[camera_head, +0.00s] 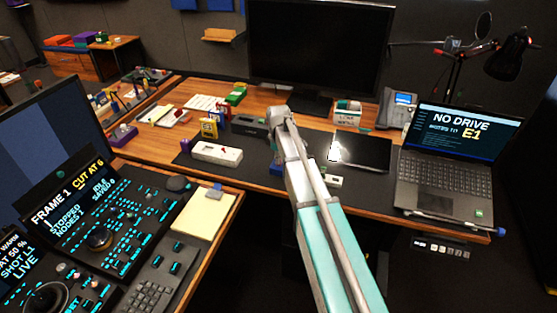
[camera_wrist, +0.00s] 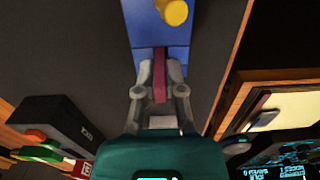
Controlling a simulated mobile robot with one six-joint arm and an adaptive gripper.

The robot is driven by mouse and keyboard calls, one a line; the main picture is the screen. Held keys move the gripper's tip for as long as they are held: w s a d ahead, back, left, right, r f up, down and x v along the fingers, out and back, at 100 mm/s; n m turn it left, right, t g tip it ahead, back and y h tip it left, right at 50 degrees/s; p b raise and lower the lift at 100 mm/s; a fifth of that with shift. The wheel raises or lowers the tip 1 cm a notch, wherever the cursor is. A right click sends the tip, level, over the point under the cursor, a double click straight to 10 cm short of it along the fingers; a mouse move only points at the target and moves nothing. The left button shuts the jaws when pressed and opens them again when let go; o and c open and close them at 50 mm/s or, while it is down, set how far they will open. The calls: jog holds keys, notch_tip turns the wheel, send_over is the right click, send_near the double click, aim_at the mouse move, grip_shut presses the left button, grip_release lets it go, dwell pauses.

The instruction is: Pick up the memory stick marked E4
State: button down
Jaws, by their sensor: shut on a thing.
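My gripper (camera_wrist: 159,68) is shut on a narrow dark-red stick (camera_wrist: 159,80) in the wrist view. The stick stands out from between the fingers over a blue block (camera_wrist: 145,28); I cannot tell if it touches the block. No marking can be read on the stick, so I cannot tell if it is E4. A yellow round piece (camera_wrist: 174,11) is on the blue block, farther from my fingers. In the head view my gripper is hidden behind my arm; part of a blue thing (camera_head: 275,169) shows beside the arm.
A laptop (camera_head: 440,185) reading "NO DRIVE" and "E1" stands at right, near a dark tablet (camera_head: 361,151). A white device (camera_head: 217,154) and yellow box (camera_head: 208,128) are left of my arm. A black box (camera_wrist: 58,118) shows left in the wrist view. Dark mat surrounds the blue block.

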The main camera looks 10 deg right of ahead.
jog(key=shift+r, duration=0.2)
notch_tip(320, 180, up, 2)
jog(key=shift+p, duration=1.15)
jog(key=s+r+p, duration=1)
jog(key=s, duration=0.4)
jog(key=shift+r, duration=0.3)
jog(key=shift+s+a, duration=0.1)
jog(key=shift+s, duration=0.05)
